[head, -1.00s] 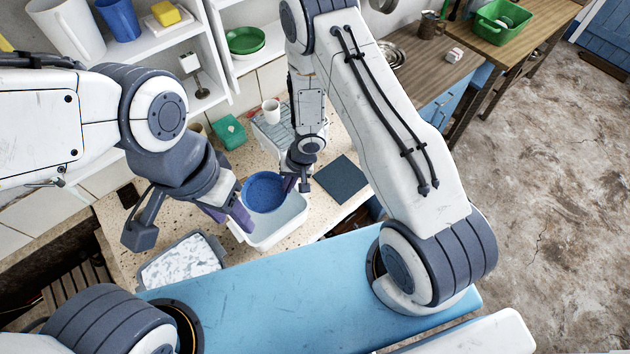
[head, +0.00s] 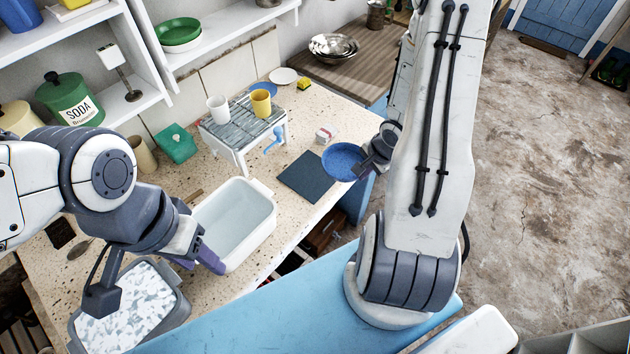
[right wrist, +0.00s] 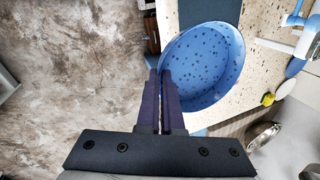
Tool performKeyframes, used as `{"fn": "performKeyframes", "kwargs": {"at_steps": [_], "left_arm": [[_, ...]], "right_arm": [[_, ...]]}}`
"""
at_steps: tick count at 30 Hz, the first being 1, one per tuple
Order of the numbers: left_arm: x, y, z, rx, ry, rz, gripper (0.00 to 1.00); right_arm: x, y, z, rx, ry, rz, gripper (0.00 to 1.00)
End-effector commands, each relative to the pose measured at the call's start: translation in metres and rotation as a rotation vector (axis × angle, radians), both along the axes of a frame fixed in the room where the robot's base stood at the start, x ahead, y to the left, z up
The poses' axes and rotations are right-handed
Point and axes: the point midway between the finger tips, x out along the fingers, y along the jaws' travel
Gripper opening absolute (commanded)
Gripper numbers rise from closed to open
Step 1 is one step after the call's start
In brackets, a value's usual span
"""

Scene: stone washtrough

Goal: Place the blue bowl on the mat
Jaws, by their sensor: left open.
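The blue bowl (head: 343,158) is held at its rim by my right gripper (head: 364,170), near the counter's front edge. It also shows in the right wrist view (right wrist: 203,62), with the right fingers (right wrist: 162,82) closed together on its near rim. The mat (head: 306,177) is a dark blue-grey square lying flat on the counter, just left of the bowl in the head view. Part of it shows behind the bowl in the right wrist view (right wrist: 208,11). My left gripper (head: 207,262) is open and empty, beside the white basin's front left side.
The empty white basin (head: 238,222) stands left of the mat. A small rack (head: 243,132) with a white cup (head: 218,108) and a yellow cup (head: 261,103) is behind. The mat's top is bare.

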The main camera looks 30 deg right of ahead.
Motion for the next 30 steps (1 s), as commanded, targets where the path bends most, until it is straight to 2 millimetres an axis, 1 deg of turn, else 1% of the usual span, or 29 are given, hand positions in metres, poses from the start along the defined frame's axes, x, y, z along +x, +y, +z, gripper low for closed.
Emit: {"fn": "performKeyframes", "kwargs": {"at_steps": [1,6,12,15,20,24,27,30], "left_arm": [[0.0,0.0,-0.007,0.0,0.0,0.0,0.48],[0.0,0.0,-0.019,0.0,0.0,-0.001,0.48],[0.0,0.0,-0.025,0.0,0.0,-0.001,0.48],[0.0,0.0,-0.025,0.0,0.0,-0.002,0.48],[0.0,0.0,-0.027,0.0,0.0,-0.002,0.48],[0.0,0.0,-0.037,0.0,0.0,-0.002,0.48],[0.0,0.0,-0.038,0.0,0.0,-0.002,0.48],[0.0,0.0,-0.038,0.0,0.0,-0.002,0.48]], "right_arm": [[0.007,0.005,-0.008,0.001,0.0,0.004,0.0],[0.038,0.028,-0.032,0.0,0.0,0.009,0.0],[0.073,0.052,-0.055,0.0,-0.001,0.007,0.0],[0.084,0.059,-0.062,0.0,0.0,0.004,0.0],[0.091,0.064,-0.07,0.0,0.0,0.002,0.0],[0.09,0.064,-0.094,0.001,0.001,0.002,0.0],[0.091,0.064,-0.103,0.002,0.0,0.002,0.0],[0.091,0.064,-0.107,0.001,-0.001,0.002,0.0]]}}
